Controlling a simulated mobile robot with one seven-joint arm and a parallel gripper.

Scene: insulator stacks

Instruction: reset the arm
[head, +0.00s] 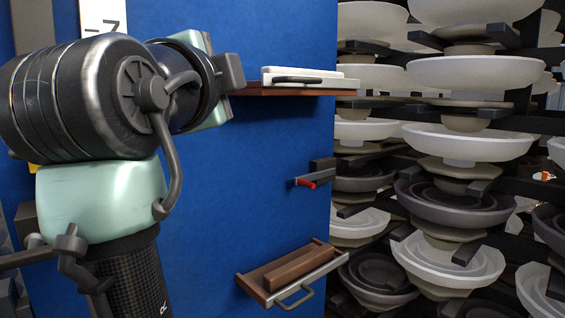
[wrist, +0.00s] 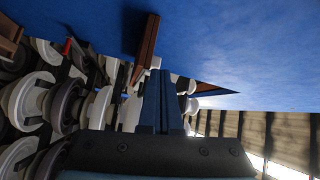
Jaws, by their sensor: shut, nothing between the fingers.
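My arm fills the left of the head view, bent in front of a blue panel (head: 275,150). My gripper shows in the wrist view (wrist: 162,88), with its two dark fingers together and nothing between them. In the head view the end of my arm is beside the left end of a brown shelf (head: 300,92); whether they touch I cannot tell. The shelf also shows in the wrist view (wrist: 146,45), ahead of the fingertips and apart from them in the picture.
A white case (head: 310,78) with a dark handle lies on the shelf. A red-tipped lever (head: 306,184) and a lower tray (head: 312,274) holding a brown block (head: 290,268) stick out from the panel. Stacks of white and dark insulator discs (head: 470,72) crowd the right.

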